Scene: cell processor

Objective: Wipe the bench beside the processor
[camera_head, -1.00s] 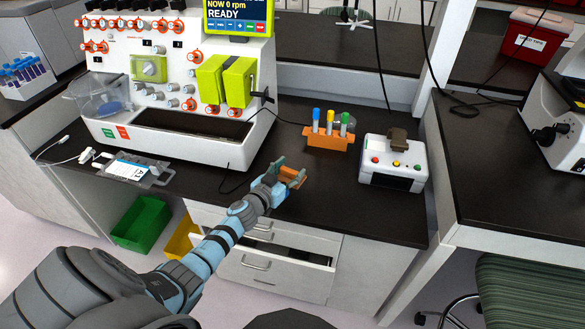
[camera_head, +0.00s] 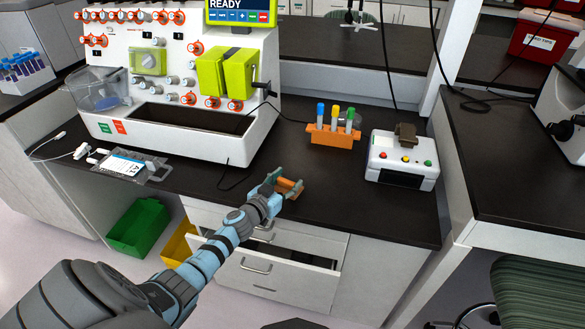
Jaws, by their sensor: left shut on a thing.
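The processor (camera_head: 180,125) is a white machine with orange-ringed knobs, yellow-green blocks and a screen, at the back left of the dark bench (camera_head: 370,205). My left gripper (camera_head: 287,187) is shut on a small orange-brown block, perhaps a sponge or folded cloth (camera_head: 290,186). It is low over the bench near the front edge, right of the processor. I cannot tell whether the block touches the surface. My right gripper is not in view.
An orange rack with colour-capped tubes (camera_head: 333,136) and a white box with coloured buttons (camera_head: 402,160) stand behind and right. A clear tray with a white card (camera_head: 130,165) lies left. A drawer (camera_head: 290,255) below is partly open.

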